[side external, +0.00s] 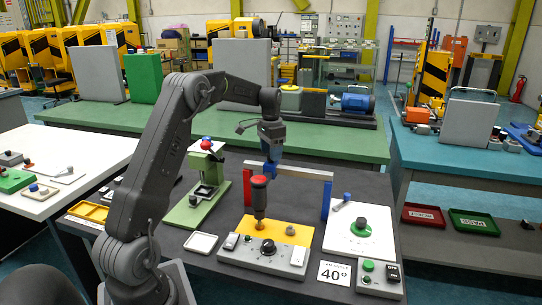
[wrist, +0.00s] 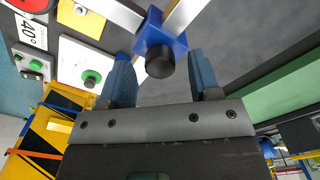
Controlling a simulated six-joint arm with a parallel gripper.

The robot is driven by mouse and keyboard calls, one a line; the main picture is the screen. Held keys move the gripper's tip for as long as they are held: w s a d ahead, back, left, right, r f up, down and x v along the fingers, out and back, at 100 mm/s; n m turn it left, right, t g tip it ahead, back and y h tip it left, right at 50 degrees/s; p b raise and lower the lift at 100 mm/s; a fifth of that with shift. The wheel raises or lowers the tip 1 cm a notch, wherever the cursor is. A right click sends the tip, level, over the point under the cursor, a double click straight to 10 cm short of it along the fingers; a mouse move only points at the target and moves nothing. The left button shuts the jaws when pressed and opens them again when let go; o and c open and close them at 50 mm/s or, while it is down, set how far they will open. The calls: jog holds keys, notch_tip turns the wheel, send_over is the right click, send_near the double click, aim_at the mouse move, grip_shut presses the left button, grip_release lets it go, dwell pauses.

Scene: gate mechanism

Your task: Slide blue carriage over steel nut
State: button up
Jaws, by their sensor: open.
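The blue carriage (wrist: 178,42) sits on a pale grey beam (wrist: 118,12) in the wrist view, with a dark round knob (wrist: 160,62) facing me. In the side view the beam (side external: 302,173) spans between a red post (side external: 248,187) and a blue post (side external: 327,198). My gripper (wrist: 161,62) is open, with one blue finger on each side of the knob and visible gaps; it holds nothing.
A red-topped plunger (side external: 259,195) stands over a yellow plate (side external: 275,233) in front of the beam. A green press (side external: 200,185) stands left; a white panel with a green knob (side external: 361,227) stands right. A 40° card (side external: 334,273) lies in front.

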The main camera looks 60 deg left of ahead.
jog(key=shift+f, duration=0.9)
grip_shut()
